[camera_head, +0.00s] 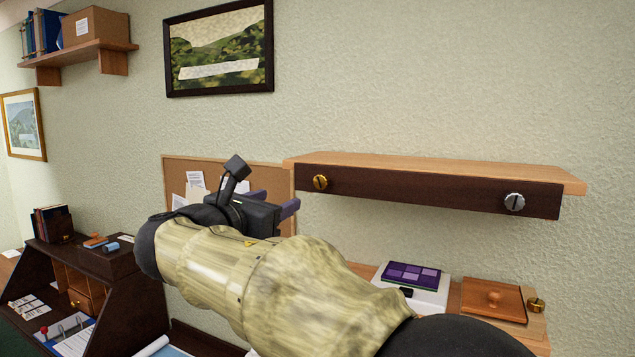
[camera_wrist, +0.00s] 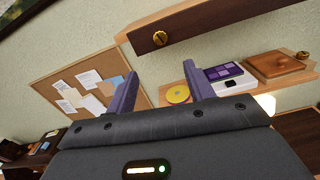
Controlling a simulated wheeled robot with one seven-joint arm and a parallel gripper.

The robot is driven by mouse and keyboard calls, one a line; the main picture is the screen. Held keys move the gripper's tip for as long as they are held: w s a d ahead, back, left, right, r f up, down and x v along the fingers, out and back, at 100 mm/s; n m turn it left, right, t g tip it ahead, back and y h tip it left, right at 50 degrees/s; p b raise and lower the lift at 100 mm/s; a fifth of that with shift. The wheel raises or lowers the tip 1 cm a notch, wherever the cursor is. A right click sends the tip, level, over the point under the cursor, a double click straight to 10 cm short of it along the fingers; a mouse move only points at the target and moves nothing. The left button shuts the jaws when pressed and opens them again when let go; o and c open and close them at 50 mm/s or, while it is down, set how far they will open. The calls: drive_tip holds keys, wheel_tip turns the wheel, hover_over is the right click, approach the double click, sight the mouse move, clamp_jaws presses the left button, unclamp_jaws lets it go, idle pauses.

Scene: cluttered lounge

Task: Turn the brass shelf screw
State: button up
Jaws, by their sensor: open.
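The brass shelf screw (camera_head: 320,182) is a slotted round head at the left end of the dark front board of the wall shelf (camera_head: 420,191). It also shows in the wrist view (camera_wrist: 160,38), above and beyond the fingertips. A silver slotted screw (camera_head: 515,202) sits at the right end of the same board. My gripper (camera_wrist: 163,82) has its two purple fingers spread apart with nothing between them. In the head view my gripper (camera_head: 277,204) is left of and below the brass screw, apart from it. My arm hides part of the corkboard there.
A lower ledge holds a purple-topped box (camera_head: 412,274), a wooden box (camera_head: 493,299) and a brass knob (camera_head: 536,305). A corkboard (camera_head: 172,172) with papers hangs behind my gripper. A dark desk organiser (camera_head: 110,265) stands at left. Wall above the shelf is clear.

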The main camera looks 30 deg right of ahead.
sight(320, 182)
drive_tip(key=p+x, duration=0.6)
drive_tip(key=x, duration=1)
drive_tip(key=shift+r, duration=0.2)
drive_tip(key=shift+w+d+f, duration=0.15)
drive_tip(key=shift+w+d, duration=0.25)
drive_tip(key=shift+d, duration=0.15)
drive_tip(key=c, duration=1)
